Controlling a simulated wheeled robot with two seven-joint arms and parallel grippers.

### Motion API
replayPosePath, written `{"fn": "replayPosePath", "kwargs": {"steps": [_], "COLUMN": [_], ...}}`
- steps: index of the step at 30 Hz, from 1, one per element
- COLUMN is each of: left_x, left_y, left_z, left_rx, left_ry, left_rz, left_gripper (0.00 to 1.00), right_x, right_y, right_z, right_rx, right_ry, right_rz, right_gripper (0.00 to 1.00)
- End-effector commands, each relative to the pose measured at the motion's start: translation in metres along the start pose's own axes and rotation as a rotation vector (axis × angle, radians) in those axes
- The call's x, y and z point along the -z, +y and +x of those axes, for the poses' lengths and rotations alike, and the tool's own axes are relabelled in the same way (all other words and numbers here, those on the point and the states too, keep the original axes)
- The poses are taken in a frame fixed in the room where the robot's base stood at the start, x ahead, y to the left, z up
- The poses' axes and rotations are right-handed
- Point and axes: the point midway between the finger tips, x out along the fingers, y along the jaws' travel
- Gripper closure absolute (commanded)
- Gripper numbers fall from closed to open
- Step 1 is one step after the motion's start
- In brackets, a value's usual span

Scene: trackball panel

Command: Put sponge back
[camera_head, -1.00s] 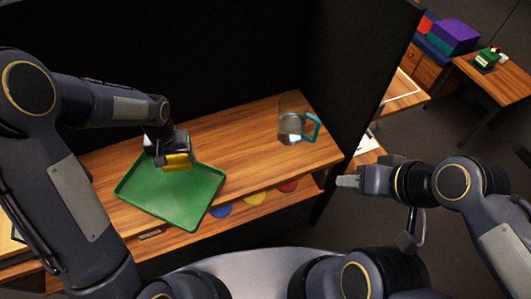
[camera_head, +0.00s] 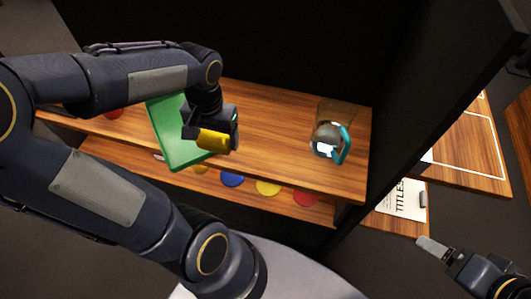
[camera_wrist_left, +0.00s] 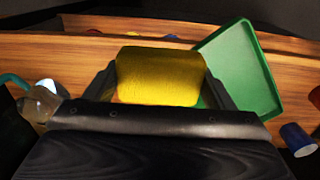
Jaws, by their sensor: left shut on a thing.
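A yellow sponge (camera_head: 213,140) is held in my left gripper (camera_head: 210,136), over the wooden desk just right of the green tray (camera_head: 172,135). In the left wrist view the sponge (camera_wrist_left: 160,76) sits between the two dark fingers of the gripper (camera_wrist_left: 160,88), and the green tray (camera_wrist_left: 243,68) lies beside it. My right gripper (camera_head: 432,246) shows at the lower right, apart from the desk; its fingers look close together, but I cannot tell if they are shut. The part of the tray behind my left arm is hidden.
A clear pitcher with a teal handle (camera_head: 328,138) stands on the right part of the desk (camera_head: 275,130). Coloured discs (camera_head: 268,187) lie on the lower shelf. A dark panel (camera_head: 425,110) rises at the right. A blue cup (camera_wrist_left: 298,139) shows in the left wrist view.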

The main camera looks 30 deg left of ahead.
Motion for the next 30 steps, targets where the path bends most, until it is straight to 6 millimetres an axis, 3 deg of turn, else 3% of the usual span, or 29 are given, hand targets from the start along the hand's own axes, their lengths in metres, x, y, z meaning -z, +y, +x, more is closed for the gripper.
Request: {"fn": "replayPosePath", "kwargs": {"steps": [5,13,18,30], "left_x": [0.012,0.063,0.083,0.100], "left_y": [0.013,0.058,0.075,0.090], "left_z": [0.011,0.040,0.073,0.114], "left_rx": [0.003,0.003,0.003,0.003], "left_ry": [-0.005,-0.004,-0.004,-0.003], "left_rz": [0.001,0.001,-0.002,-0.004], "left_gripper": [0.45,0.45,0.45,0.45], "right_x": [0.000,0.002,0.001,0.000], "right_y": [0.000,-0.001,-0.001,0.000], "right_z": [0.001,-0.003,-0.001,0.000], "right_rx": [0.000,0.000,0.000,0.000], "right_ry": [0.000,0.000,0.000,0.000], "right_rz": [0.000,0.000,0.000,0.000], "right_gripper": [0.14,0.14,0.14,0.14]}}
